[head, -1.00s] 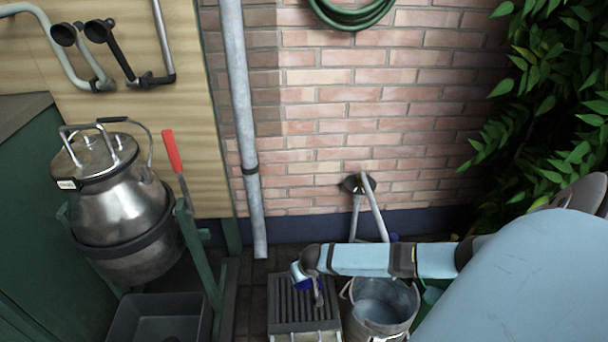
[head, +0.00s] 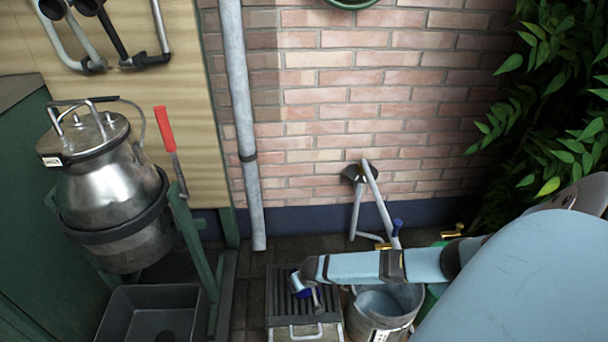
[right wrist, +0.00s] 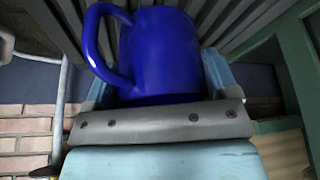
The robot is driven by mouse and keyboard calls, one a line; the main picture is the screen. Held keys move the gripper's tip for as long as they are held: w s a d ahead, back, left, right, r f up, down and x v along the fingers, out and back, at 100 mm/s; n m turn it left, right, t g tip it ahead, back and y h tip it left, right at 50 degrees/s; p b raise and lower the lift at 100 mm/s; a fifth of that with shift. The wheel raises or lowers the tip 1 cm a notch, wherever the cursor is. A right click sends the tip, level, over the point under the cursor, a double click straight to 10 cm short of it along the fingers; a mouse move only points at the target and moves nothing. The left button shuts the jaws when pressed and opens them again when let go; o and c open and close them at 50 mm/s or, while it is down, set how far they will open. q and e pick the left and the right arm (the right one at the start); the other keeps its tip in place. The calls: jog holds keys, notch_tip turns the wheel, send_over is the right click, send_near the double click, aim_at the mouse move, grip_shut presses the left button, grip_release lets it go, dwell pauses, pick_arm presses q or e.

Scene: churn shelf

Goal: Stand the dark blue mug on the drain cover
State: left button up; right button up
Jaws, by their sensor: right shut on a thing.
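The dark blue mug (right wrist: 160,55) fills the middle of the right wrist view, with its handle on the left. Only a small blue part of the mug (head: 302,294) shows in the head view, by the end of my right arm. My right gripper (head: 305,290) is shut on the mug. The slatted drain cover (head: 282,316) lies at the bottom centre of the head view, under the gripper. Its slats (right wrist: 245,20) show close beyond the mug in the right wrist view. I cannot tell whether mug and cover touch. My left gripper is out of view.
A metal bucket (head: 385,308) stands just right of the cover. A grey downpipe (head: 243,130) comes down the brick wall behind. A steel churn (head: 110,205) on a green stand and a dark tub (head: 155,312) are at left. Leaves hang at right.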

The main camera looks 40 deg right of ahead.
jog(key=shift+f, duration=0.15)
jog(key=o, duration=0.8)
jog(key=shift+o, duration=0.2)
jog(key=shift+p+v, duration=0.9)
jog(key=shift+v, duration=0.55)
jog(key=p+v, duration=0.2)
jog(key=v, duration=0.2)
notch_tip(320, 180, up, 5)
jog(key=p, duration=0.3)
send_over(307, 296)
jog(key=s, duration=0.2)
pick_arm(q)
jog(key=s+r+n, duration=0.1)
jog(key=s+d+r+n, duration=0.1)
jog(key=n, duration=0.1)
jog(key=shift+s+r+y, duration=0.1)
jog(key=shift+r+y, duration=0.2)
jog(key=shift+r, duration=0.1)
pick_arm(e)
jog(key=shift+w+a, duration=0.1)
jog(key=shift+a, duration=0.05)
